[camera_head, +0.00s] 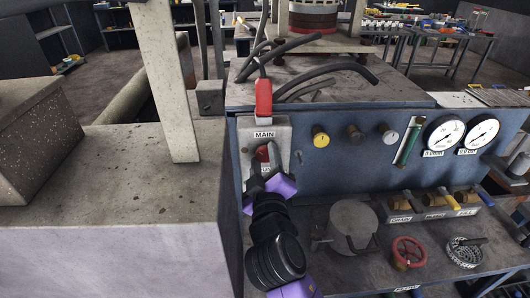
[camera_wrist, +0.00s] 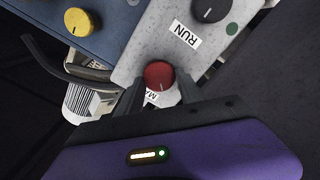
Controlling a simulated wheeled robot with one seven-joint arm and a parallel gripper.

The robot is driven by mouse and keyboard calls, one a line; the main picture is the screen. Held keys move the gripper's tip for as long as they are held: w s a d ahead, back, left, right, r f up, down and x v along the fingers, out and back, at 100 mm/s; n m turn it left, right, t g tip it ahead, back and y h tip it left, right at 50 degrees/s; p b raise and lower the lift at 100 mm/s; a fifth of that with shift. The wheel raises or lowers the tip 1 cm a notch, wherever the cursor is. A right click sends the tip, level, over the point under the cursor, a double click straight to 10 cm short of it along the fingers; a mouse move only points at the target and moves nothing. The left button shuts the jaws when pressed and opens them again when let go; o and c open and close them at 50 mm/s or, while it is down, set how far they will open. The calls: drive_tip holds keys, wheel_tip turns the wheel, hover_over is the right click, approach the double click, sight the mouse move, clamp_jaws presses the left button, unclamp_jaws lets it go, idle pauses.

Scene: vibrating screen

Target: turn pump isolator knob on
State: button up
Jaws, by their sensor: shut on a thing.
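A red round knob (camera_head: 263,153) sits on a pale grey control plate (camera_head: 281,128), below the label MAIN. In the wrist view the same red knob (camera_wrist: 158,73) is between the two fingers of my gripper (camera_wrist: 157,88), which is shut on it. A small white mark shows on the knob's edge toward the partly hidden MAIN label. In the head view my gripper (camera_head: 264,172) reaches the plate from below and covers its lower part. No label reading pump isolator is legible.
A black knob (camera_wrist: 210,8) beside the label RUN is on the same plate. A red lever (camera_head: 263,98) stands above it. A yellow knob (camera_head: 321,137), other knobs and gauges (camera_head: 443,135) are to the right. A concrete block (camera_head: 150,200) stands close on the left.

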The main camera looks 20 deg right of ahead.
drive_tip(key=n+p, duration=0.2)
drive_tip(key=n, duration=0.2)
drive_tip(key=shift+n+p, duration=0.3)
drive_tip(key=shift+p, duration=0.1)
drive_tip(key=shift+a+f+n+p, duration=0.15)
drive_tip(key=shift+n+p, duration=1)
drive_tip(key=shift+n, duration=0.75)
drive_tip(key=o, duration=1.4)
drive_tip(key=shift+b+v, duration=0.9)
drive_tip(key=shift+v, duration=2.95)
